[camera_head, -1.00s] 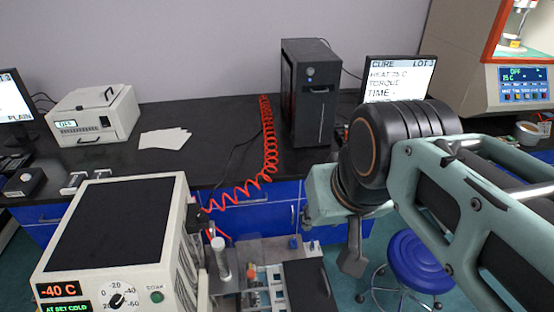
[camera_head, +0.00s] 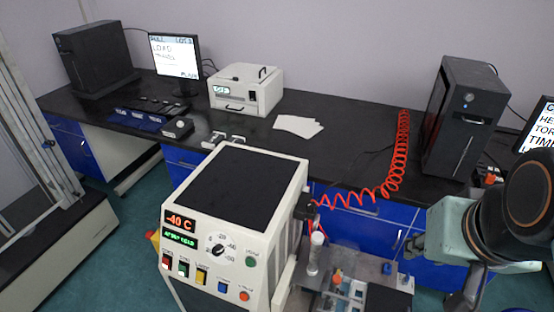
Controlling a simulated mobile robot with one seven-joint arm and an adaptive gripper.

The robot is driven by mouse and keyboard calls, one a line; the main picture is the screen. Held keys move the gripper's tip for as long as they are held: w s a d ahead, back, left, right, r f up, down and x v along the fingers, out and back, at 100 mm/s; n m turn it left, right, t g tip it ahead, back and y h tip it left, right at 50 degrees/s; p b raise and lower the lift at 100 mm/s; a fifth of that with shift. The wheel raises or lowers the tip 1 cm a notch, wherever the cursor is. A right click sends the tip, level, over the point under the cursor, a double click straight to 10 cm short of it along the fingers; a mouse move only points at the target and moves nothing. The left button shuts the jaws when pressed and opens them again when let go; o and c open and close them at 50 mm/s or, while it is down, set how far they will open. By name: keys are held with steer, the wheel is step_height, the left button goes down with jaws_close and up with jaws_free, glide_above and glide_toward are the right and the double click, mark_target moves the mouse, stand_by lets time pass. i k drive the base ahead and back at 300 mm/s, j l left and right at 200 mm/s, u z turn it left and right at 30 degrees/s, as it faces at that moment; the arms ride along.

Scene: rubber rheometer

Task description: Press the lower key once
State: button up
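A cream cold-test cabinet (camera_head: 235,225) stands in the foreground, with a red display reading -40 C (camera_head: 180,222) and a green display below it. Its front carries a dial (camera_head: 218,250), a green button (camera_head: 251,262), and a lower row of coloured keys including a yellow key (camera_head: 201,276), a blue key (camera_head: 223,288) and an orange button (camera_head: 244,296). The key labels are too small to read, so I cannot tell which is the lower key. My gripper (camera_head: 445,265) is at the right, apart from the cabinet; its fingertips are not clear.
A red coiled hose (camera_head: 390,180) runs from the cabinet to the black bench (camera_head: 345,150). A metal fixture (camera_head: 317,255) stands beside the cabinet. A black computer tower (camera_head: 465,120), a white box instrument (camera_head: 246,88) and a monitor (camera_head: 174,56) stand on the bench.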

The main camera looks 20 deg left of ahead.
mark_target(220, 287)
steer(key=k+u, duration=0.1)
steer(key=u, duration=1.5)
steer(key=j+z, duration=0.15)
steer(key=k+j+z, duration=0.1)
steer(key=j, duration=0.2)
steer(key=i+j+z, duration=0.25)
steer(key=j+z, duration=0.25)
steer(key=j, duration=0.25)
steer(key=k+l+u, duration=0.1)
steer(key=l+u, duration=0.15)
steer(key=l, duration=0.3)
